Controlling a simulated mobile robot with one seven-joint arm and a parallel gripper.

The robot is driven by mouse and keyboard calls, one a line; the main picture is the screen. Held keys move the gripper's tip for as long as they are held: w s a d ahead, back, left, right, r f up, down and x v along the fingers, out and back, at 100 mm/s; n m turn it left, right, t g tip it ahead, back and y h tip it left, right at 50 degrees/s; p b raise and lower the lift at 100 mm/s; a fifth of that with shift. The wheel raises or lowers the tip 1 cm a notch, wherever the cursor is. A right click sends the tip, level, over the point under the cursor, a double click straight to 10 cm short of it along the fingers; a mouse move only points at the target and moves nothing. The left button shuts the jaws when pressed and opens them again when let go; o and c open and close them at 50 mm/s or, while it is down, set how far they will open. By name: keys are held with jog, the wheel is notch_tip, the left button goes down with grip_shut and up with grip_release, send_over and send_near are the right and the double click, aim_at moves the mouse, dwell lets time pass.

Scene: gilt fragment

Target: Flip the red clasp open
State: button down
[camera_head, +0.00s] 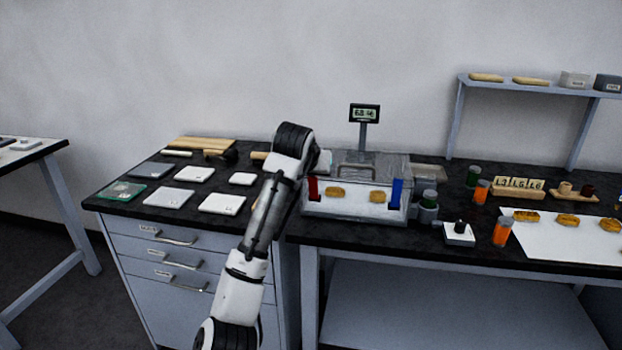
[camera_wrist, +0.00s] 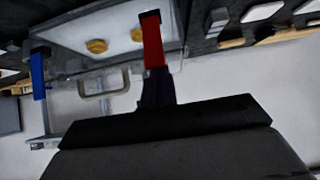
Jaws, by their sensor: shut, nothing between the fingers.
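The red clasp (camera_head: 313,188) hangs at the front left of a clear box (camera_head: 350,212) with a grey handled lid (camera_head: 375,165). In the wrist view the red clasp (camera_wrist: 152,42) stretches away from my gripper (camera_wrist: 156,82), whose dark fingers are shut and empty. The fingertips are at the clasp's near end; I cannot tell whether they touch it. A blue clasp (camera_head: 396,192) hangs at the box's front right and also shows in the wrist view (camera_wrist: 38,76). Two gilt fragments (camera_head: 335,191) lie inside the box. My arm hides the lid's left side in the head view.
A display on a post (camera_head: 364,113) stands behind the box. White tiles (camera_head: 222,204) lie to the left. Orange-labelled jars (camera_head: 502,232), a small white block (camera_head: 459,234) and a white sheet (camera_head: 575,240) with more fragments are to the right.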

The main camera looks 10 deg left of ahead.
jog(key=shift+s+f, duration=0.15)
jog(key=shift+s, duration=0.05)
jog(key=shift+w+p, duration=0.65)
jog(key=shift+w, duration=0.1)
